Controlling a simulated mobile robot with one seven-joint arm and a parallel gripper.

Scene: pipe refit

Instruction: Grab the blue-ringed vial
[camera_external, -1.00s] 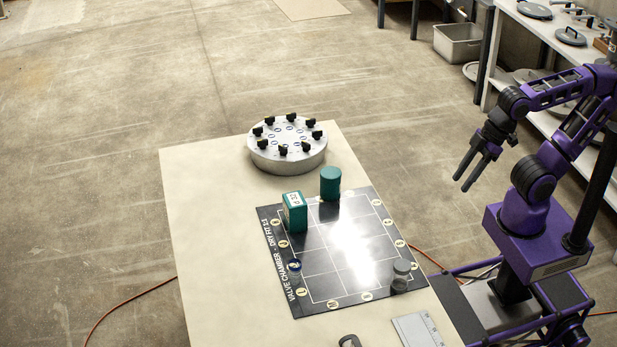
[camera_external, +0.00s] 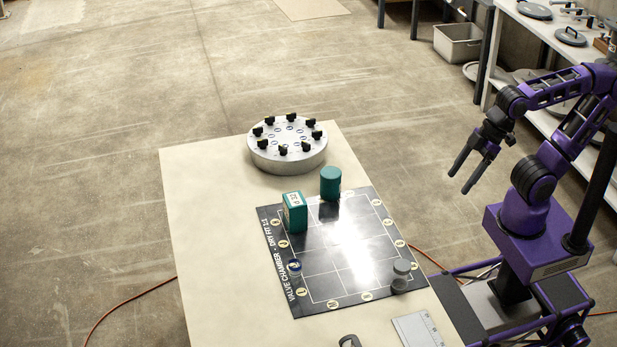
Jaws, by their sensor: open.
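A round silver drum (camera_external: 287,158) stands at the far end of the table, with several black-topped pieces around its rim and small blue-ringed marks on its top face. I cannot tell from this view which piece, if any, is the blue-ringed vial. A blue ring-shaped spot (camera_external: 294,266) shows on the left edge of the dark board; it looks like a marking, but it is too small to be sure. My gripper (camera_external: 459,183) is open and empty, in the air to the right of the table, apart from everything on it.
The dark gridded board (camera_external: 318,262) holds a green box (camera_external: 295,213), a green cylinder (camera_external: 330,182) and a grey cylinder (camera_external: 401,276). A grey plate (camera_external: 417,330) lies at the near right edge. The table's left side (camera_external: 215,250) is clear.

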